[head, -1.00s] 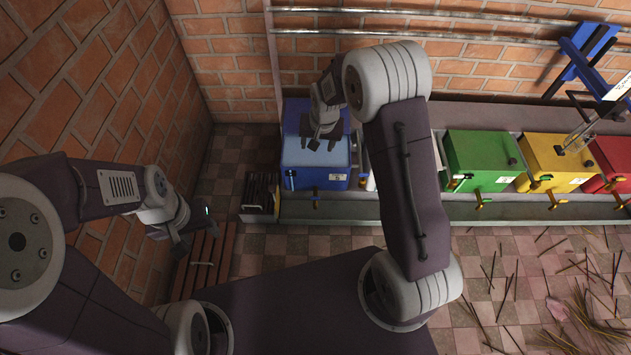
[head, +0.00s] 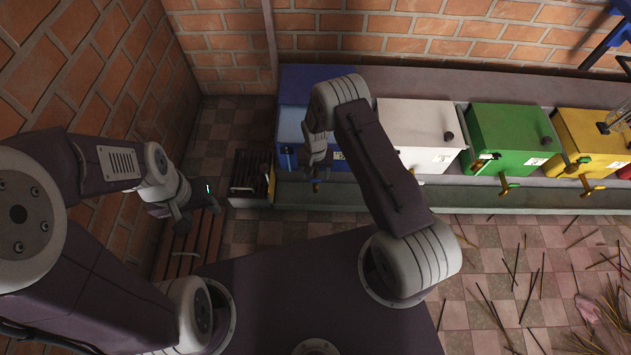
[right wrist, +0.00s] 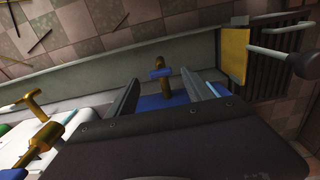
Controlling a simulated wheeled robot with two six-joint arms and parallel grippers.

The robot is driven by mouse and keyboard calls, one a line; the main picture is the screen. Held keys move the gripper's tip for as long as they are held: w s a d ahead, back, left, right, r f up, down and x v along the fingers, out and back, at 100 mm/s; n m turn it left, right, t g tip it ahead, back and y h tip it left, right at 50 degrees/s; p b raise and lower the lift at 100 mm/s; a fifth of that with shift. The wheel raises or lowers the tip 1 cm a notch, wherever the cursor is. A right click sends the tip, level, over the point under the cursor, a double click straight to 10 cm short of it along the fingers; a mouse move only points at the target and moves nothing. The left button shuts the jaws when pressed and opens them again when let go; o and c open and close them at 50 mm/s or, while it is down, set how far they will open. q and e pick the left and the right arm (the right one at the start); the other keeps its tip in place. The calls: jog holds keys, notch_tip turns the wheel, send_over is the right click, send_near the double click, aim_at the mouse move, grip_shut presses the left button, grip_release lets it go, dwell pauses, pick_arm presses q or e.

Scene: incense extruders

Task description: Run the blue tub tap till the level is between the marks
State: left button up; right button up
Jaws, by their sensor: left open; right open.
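The blue tub (head: 291,122) stands at the left end of the row in the head view, partly hidden by my right arm. Its brass tap with a blue handle (right wrist: 160,73) shows in the right wrist view, and the tap also shows in the head view (head: 316,187). My right gripper (right wrist: 163,88) is open, with the tap in the gap between its fingers as seen by the wrist camera. I cannot tell if they touch. A narrow blue gauge (head: 288,157) is on the tub's front; level and marks are too small to read. My left gripper (head: 190,212) is open and empty, away at the left.
White (head: 418,125), green (head: 512,135) and yellow (head: 597,135) tubs stand to the right. A dark slatted rack with a yellow side (head: 251,172) stands left of the blue tub. A grey trough (head: 400,199) runs in front. Sticks litter the floor at right.

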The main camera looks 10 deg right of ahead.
aim_at(316, 180)
notch_tip(316, 180, down, 4)
jog(key=shift+r+b, duration=0.2)
jog(key=shift+b, duration=0.5)
pick_arm(q)
notch_tip(316, 180, down, 2)
jog(key=shift+f, duration=0.2)
pick_arm(e)
grip_shut()
jog(key=shift+r+n+p, duration=0.15)
jog(key=shift+n+p, duration=0.25)
jog(key=shift+n, duration=0.8)
jog(key=shift+d+n+p, duration=0.1)
jog(key=shift+n+p, duration=0.35)
jog(key=shift+n, duration=0.75)
pick_arm(q)
jog(key=shift+r, duration=0.8)
